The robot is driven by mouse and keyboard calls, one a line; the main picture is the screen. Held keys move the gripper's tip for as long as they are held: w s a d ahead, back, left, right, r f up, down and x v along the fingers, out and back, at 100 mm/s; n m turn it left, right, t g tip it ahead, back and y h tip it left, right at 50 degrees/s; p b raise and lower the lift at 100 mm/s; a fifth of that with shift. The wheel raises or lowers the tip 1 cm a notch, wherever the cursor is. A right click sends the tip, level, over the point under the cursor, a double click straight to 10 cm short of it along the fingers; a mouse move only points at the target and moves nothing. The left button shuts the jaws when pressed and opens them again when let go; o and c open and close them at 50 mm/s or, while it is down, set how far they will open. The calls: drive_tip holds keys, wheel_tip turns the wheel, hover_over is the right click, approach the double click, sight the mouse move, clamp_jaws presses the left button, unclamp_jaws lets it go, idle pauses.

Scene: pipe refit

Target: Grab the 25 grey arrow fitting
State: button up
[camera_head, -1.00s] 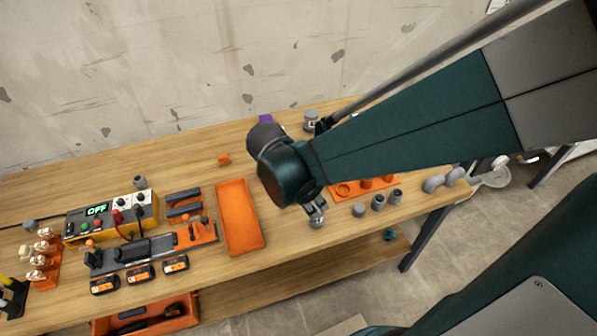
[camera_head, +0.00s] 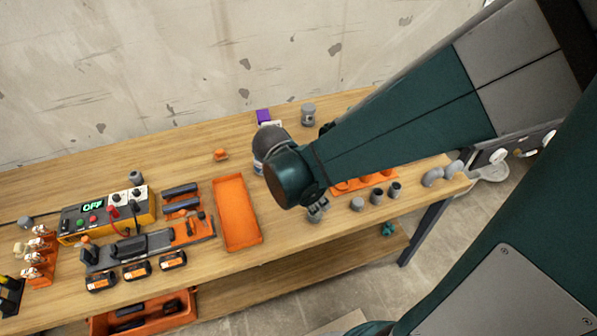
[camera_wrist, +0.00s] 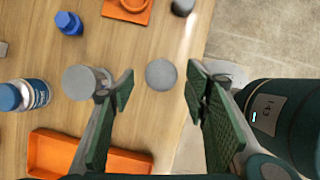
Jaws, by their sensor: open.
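My gripper (camera_wrist: 160,72) is open and empty, its green-padded fingers spread in the wrist view. A round grey fitting (camera_wrist: 161,74) shows between the fingertips, on the wooden table near its edge. A larger grey cylindrical fitting (camera_wrist: 82,82) stands left of it, partly behind the left finger. A dark grey fitting (camera_wrist: 182,6) is at the top edge. In the head view several grey fittings (camera_head: 376,197) stand in a row along the front edge, right of my gripper (camera_head: 317,209). No number or arrow is readable on any fitting.
An orange tray (camera_head: 218,190) lies left of my gripper. An orange holder (camera_head: 345,187) is partly hidden behind my arm. A blue-capped bottle (camera_wrist: 38,95) and a blue fitting (camera_wrist: 69,23) are left in the wrist view. Grey elbows (camera_head: 433,177) lie at the right end.

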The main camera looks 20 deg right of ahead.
sight(315, 202)
drive_tip(key=shift+b+x, duration=0.55)
drive_tip(key=shift+x, duration=1.35)
drive_tip(key=shift+c, duration=0.6)
drive_tip(key=c, duration=0.9)
